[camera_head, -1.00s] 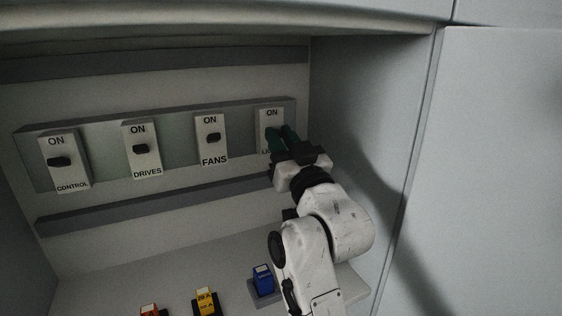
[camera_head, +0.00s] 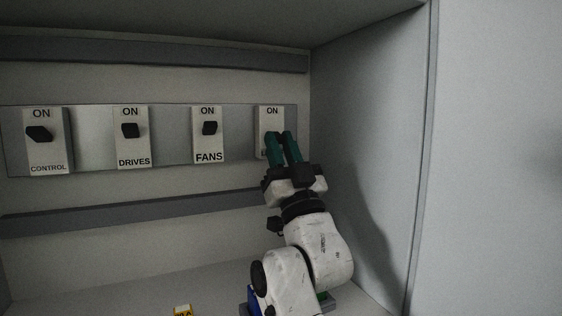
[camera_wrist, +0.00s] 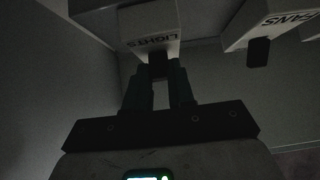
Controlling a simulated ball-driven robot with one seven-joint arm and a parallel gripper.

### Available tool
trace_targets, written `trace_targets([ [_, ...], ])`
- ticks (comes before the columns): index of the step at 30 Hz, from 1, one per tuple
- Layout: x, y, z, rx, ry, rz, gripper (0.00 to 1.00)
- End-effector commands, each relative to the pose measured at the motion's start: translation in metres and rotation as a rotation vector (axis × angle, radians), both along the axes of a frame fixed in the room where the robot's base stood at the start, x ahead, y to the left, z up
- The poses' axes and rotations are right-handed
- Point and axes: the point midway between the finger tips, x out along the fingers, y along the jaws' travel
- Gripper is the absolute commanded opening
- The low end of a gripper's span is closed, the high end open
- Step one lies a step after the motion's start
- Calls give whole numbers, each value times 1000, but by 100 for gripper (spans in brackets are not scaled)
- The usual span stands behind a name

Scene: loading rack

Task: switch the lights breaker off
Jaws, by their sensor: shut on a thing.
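The lights breaker (camera_head: 272,117) is the rightmost white breaker on the grey panel, with ON printed at its top. In the wrist view its LIGHTS label (camera_wrist: 151,41) shows upside down, with its dark lever (camera_wrist: 157,66) between the fingertips. My gripper (camera_head: 281,136) has green fingers and reaches up to this breaker from below. The fingers are shut on the lever. In the head view the fingers hide the lever and the label, so I cannot read its position there.
The breakers for fans (camera_head: 207,135), drives (camera_head: 132,137) and control (camera_head: 46,141) stand in a row to the left, with free levers. The cabinet side wall (camera_head: 365,140) is close on the right. A yellow block (camera_head: 182,310) lies below on the cabinet floor.

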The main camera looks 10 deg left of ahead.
Motion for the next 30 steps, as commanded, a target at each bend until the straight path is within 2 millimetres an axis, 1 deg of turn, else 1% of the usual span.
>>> trace_targets([
  [1, 0, 0, -4, 3, -5, 0, 0],
  [17, 1, 0, -3, 12, -17, -1, 0],
  [18, 1, 0, -3, 12, -17, -1, 25],
  [25, 1, 0, -2, 12, -17, 0, 47],
  [26, 1, 0, -2, 12, -17, 0, 49],
  [30, 1, 0, -2, 12, -17, 0, 49],
])
